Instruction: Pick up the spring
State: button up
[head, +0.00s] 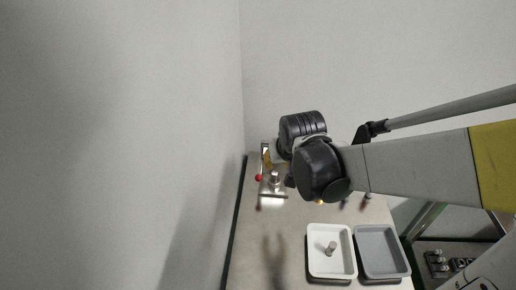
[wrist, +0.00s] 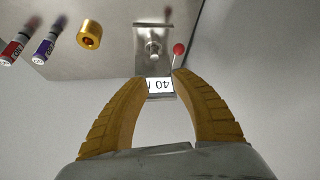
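My gripper (wrist: 158,78) has two yellow ridged fingers. They are apart with nothing between them, so it is open. In the wrist view, a metal stand (wrist: 140,64) with a display reading "40" upside down and a red-knobbed lever (wrist: 179,48) lies beyond the fingertips. A small silvery round piece (wrist: 152,48) sits on the stand; I cannot tell whether it is the spring. In the head view, a short grey cylindrical piece (head: 331,248) lies in the white tray (head: 313,258); it may be the spring, but its coils are not clear. My arm hides part of the table.
A gold ring-like cylinder (wrist: 89,35), a red-labelled vial (wrist: 14,48) and a purple-labelled vial (wrist: 45,46) are at upper left in the wrist view. A grey tray (head: 380,252), seemingly empty, is beside the white one. A wall borders the table's left side.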

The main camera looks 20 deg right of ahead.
jog(key=b, duration=0.2)
send_near(275, 173)
jog(key=shift+m, duration=0.3)
jog(key=x, duration=0.5)
jog(key=shift+w+a+r, duration=0.1)
jog(key=shift+w, duration=0.1)
jog(key=b+x, duration=0.1)
jog(key=x, duration=0.1)
jog(key=b+x, duration=0.1)
jog(key=x, duration=0.2)
jog(key=shift+s+f+b, duration=0.15)
jog(key=shift+f+b, duration=0.15)
jog(key=shift+r, duration=0.1)
grip_shut()
